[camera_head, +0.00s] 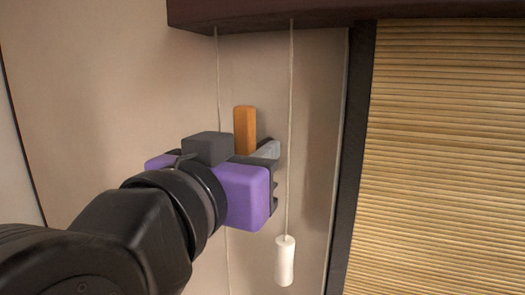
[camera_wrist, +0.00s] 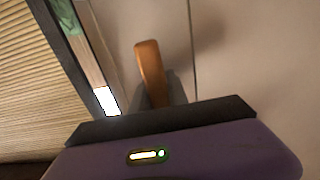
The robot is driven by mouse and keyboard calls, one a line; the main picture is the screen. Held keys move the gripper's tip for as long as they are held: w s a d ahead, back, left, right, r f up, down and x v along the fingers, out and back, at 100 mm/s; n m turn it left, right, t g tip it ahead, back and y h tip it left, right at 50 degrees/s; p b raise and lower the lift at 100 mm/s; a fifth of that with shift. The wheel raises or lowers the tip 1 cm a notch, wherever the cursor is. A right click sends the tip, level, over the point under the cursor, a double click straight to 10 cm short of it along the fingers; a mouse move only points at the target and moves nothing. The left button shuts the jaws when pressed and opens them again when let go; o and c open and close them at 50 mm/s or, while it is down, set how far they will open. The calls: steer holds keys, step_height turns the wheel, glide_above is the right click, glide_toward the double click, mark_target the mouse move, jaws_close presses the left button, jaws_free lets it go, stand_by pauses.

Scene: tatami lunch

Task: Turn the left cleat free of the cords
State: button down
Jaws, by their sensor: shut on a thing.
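The cleat (camera_head: 244,130) is an orange-brown wooden bar, upright against the beige wall in the head view. It also shows in the wrist view (camera_wrist: 150,70), slightly tilted, rising past my fingers. My gripper (camera_head: 268,152) is shut on the cleat's lower part, which the fingers and purple body hide. In the wrist view the dark fingertips (camera_wrist: 167,90) close around its lower end. One thin pale cord (camera_head: 217,80) hangs left of the cleat and passes behind my gripper. Another cord (camera_head: 290,130) hangs to its right, apart from the cleat's visible part.
A white pull (camera_head: 284,260) hangs on the right cord, just right of and below my gripper. A dark post (camera_head: 350,150) and a bamboo blind (camera_head: 445,160) stand farther right. A dark wooden rail (camera_head: 340,10) runs above. The wall at left is bare.

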steer(key=shift+f, duration=0.1)
steer(key=c, duration=1.3)
jaws_free()
steer(key=shift+s, duration=0.1)
steer(key=b+v, duration=0.2)
steer(key=v, duration=0.5)
steer(key=shift+s+a, duration=0.1)
steer(key=shift+s, duration=0.2)
